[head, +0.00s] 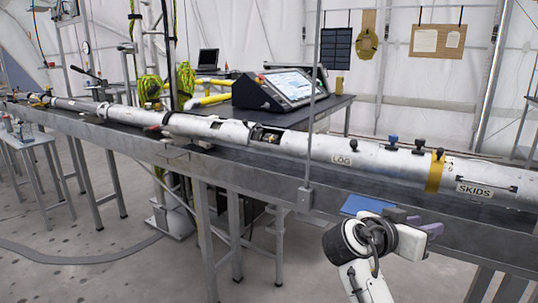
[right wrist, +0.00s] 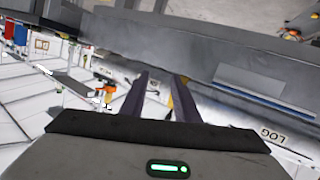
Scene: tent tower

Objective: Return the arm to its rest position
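My right arm rises from the bottom edge in the head view. Its gripper (head: 428,224) is in front of the bench's near edge, below the long silver tube (head: 380,158). In the right wrist view the two dark purple fingers of this gripper (right wrist: 161,82) stand apart with a gap between them. Nothing is held between them. My left arm and gripper are not in view.
The tube lies along a long grey bench (head: 257,178). A flat blue item (head: 367,204) is on the bench beside my right gripper. A console with a screen (head: 290,87) stands on a dark table behind. Small tables (head: 28,140) stand at far left.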

